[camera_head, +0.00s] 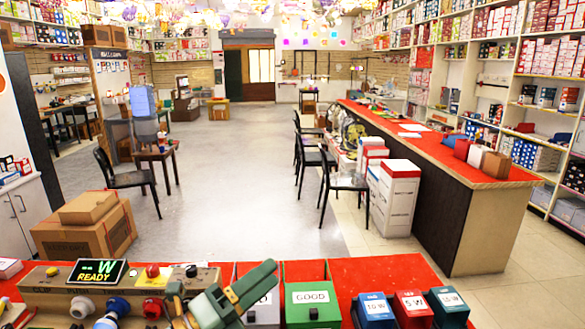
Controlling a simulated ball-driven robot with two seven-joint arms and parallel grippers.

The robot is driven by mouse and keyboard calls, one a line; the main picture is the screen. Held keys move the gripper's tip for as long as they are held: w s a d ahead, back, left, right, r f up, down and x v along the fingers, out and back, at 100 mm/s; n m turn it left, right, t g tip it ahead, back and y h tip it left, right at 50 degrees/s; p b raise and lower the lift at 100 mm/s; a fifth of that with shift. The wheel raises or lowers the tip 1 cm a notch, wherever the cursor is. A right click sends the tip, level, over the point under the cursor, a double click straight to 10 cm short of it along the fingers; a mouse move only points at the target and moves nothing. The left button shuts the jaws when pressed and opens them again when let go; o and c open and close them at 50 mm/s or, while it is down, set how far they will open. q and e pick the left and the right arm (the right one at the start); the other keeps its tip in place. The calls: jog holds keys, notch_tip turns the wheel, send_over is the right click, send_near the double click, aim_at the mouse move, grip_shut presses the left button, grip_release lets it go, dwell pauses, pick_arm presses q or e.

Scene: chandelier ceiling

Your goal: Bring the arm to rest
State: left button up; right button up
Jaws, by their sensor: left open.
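My left gripper (266,277) is at the bottom centre, grey-green, with its two fingers pointing up and to the right. It is open, and I see nothing held between the fingers. My right gripper is not in view.
A tester box (50,283) with a READY display (97,271) and buttons stands left on the red bench (390,270). Blue (373,310), red (413,308) and green (449,306) wattage boxes stand right. Open floor lies beyond.

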pick_arm(q)
jog(key=s+a+f+n+t+y, duration=0.1)
jog(key=a+f+n+t+y, duration=0.1)
jog(key=a+f+n+y, duration=0.5)
jog(key=s+a+f+n+t+y, duration=0.2)
jog(key=a+f+n+y, duration=0.1)
jog(key=a+n+y, duration=0.9)
jog(key=s+a+f+n+g+y, duration=0.1)
jog(key=s+a+f+n+g, duration=0.2)
jog(key=s+f+g, duration=0.35)
jog(key=s+a+f+n+g+y, duration=0.2)
jog(key=s+a+f+n+g, duration=0.15)
jog(key=s+f, duration=0.6)
jog(key=s+d+f+n+g+h, duration=0.1)
jog(key=s+d+f+g+h, duration=0.2)
jog(key=f, duration=1.1)
jog(key=s+d+f+g+h, duration=0.1)
jog(key=s+d+f, duration=0.3)
jog(key=f, duration=0.9)
jog(key=s+a+f+n+g, duration=0.1)
jog(key=s+f, duration=0.5)
jog(key=s, duration=0.3)
jog(key=s+a+f+n+g+h, duration=0.1)
jog(key=s+f, duration=0.5)
jog(key=s, duration=0.3)
jog(key=shift+s+f+n, duration=0.2)
jog(key=shift+f+n, duration=0.15)
